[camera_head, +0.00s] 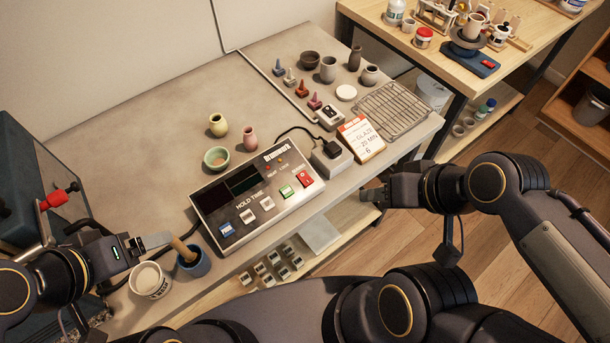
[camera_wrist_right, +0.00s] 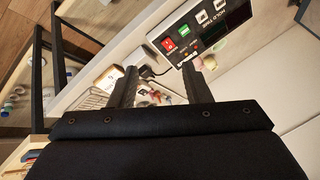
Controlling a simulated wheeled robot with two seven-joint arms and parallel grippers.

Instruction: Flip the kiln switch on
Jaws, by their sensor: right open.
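The kiln control box (camera_head: 258,195), with dark displays and a row of buttons, lies on the grey table. Its red switch (camera_head: 304,179) is at the right end beside a green button (camera_head: 287,191); whether it is on or off is too small to tell. My right gripper (camera_head: 372,195) is open and empty, to the right of the box by the table's front edge. In the right wrist view, my right gripper's fingers (camera_wrist_right: 160,88) stand apart, with the red switch (camera_wrist_right: 169,44) beyond them. My left gripper (camera_head: 155,241) is beside a blue cup; its opening is unclear.
A black plug on a grey block (camera_head: 331,158) and a glaze card (camera_head: 361,139) stand right of the box. A wire rack (camera_head: 393,110) and small pots lie behind. The blue cup (camera_head: 193,262) holds a wooden handle.

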